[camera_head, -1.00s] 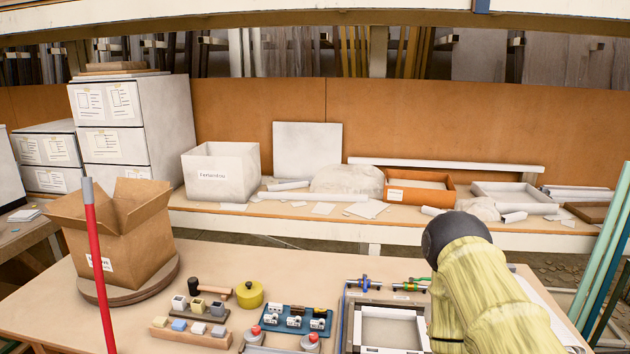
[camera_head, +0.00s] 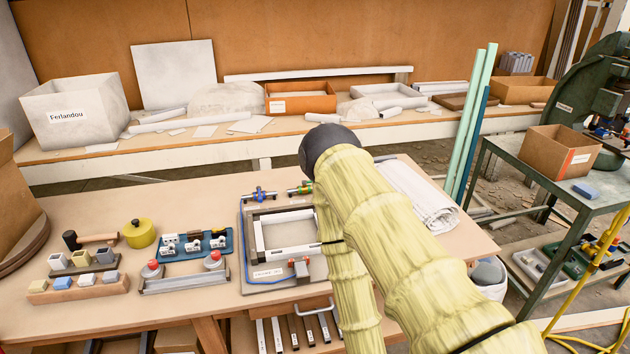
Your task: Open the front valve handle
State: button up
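A fixture plate (camera_head: 247,240) on the workbench carries a white rectangular frame (camera_head: 262,240). A small valve-like part with an orange-red top (camera_head: 299,267) sits at the plate's front edge, near a label and a blue hose. A blue valve (camera_head: 259,194) and a green-and-red valve (camera_head: 301,188) sit along the plate's back edge. The handles are too small for me to tell their positions. My arm, in a yellow cover with a black ball-like joint, stands over the plate's right side and hides part of it. My gripper is not visible.
On the bench's left are a two-button bar (camera_head: 185,279), a blue tray (camera_head: 194,245), a yellow round container (camera_head: 139,233) and a wooden block rack (camera_head: 80,287). A rolled cloth (camera_head: 425,197) lies right of my arm. Upright green poles (camera_head: 470,125) and a side table (camera_head: 545,170) stand farther right.

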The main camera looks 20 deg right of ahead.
aim_at(258, 188)
jog(key=z, duration=0.85)
jog(key=i, duration=0.35)
jog(key=u, duration=0.6)
